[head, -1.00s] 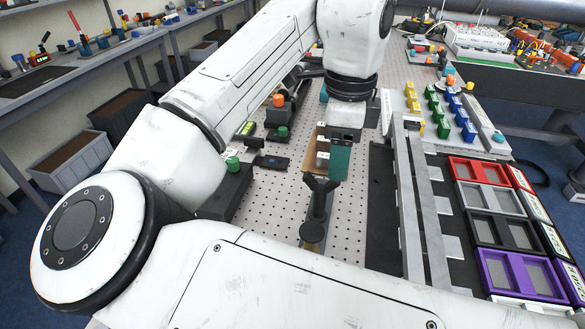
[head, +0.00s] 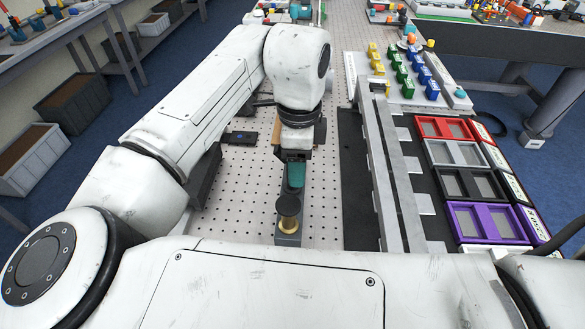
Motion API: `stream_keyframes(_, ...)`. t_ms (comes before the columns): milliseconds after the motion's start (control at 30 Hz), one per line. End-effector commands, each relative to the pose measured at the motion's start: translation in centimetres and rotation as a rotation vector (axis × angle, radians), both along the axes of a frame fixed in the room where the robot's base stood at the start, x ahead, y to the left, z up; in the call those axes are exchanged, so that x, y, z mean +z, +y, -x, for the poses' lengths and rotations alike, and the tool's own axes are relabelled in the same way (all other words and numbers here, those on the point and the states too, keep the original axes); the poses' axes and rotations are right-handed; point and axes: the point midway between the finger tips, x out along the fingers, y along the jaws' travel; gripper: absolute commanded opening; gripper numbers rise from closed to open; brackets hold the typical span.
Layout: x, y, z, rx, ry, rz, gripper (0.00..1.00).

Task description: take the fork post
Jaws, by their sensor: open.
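My gripper (head: 296,176), with teal fingers, points down over a narrow grey block (head: 288,239) in the middle of the perforated table. It is open. No fork shape shows clearly now. The fork post may be hidden at or behind the fingers, and I cannot tell whether it is between them.
A long grey rail (head: 385,170) runs to the right of the gripper. Beyond it are the red tray (head: 424,128) and purple tray (head: 463,233). A white board (head: 352,72) with coloured blocks stands behind.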

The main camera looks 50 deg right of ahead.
Motion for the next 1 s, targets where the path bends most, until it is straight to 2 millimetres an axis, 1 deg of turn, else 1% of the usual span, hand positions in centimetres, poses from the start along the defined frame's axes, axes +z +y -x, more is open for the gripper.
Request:
stream_keyframes(100, -0.58, 0.02, 0.01, 0.000, 0.001, 0.000, 0.56)
stream_keyframes(300, -0.63, 0.00, 0.01, 0.000, 0.000, 0.000, 0.56)
stream_keyframes(900, -0.60, -0.01, 0.01, 0.000, 0.000, 0.000, 0.00)
stream_keyframes(1000, -0.58, -0.01, 0.00, 0.000, 0.000, 0.000, 0.00)
